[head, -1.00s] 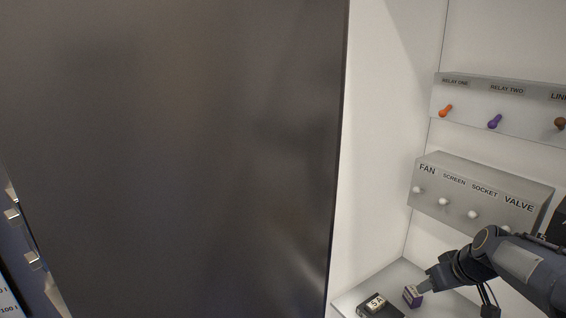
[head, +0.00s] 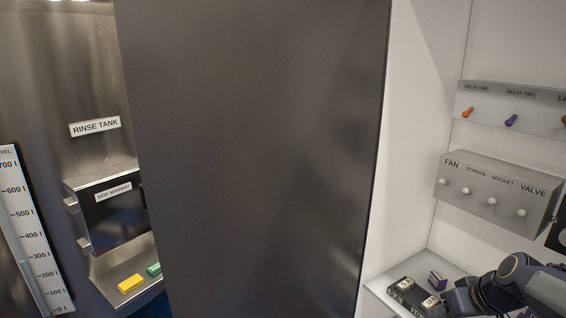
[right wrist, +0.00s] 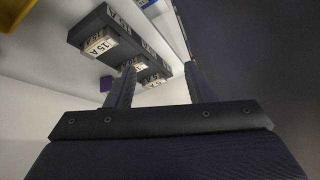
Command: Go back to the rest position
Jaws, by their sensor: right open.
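My right gripper (head: 446,302) is low at the right of the head view, by the floor of the white cabinet. In the right wrist view its two fingers (right wrist: 160,86) stand apart with nothing between them. A dark fuse block (head: 408,299) with pale labelled fuses lies just left of the gripper. In the right wrist view the block (right wrist: 88,30) shows fuses marked 15 A, close beyond the fingers. A small purple block (head: 438,280) stands behind the gripper, apart from it. My left gripper is not in view.
A wide dark panel (head: 250,150) fills the middle. On the right are a switch box (head: 495,190) and a relay strip (head: 505,108). On the left are a rinse tank sign (head: 96,126), a level gauge (head: 35,230) and a yellow block (head: 131,284) on a shelf.

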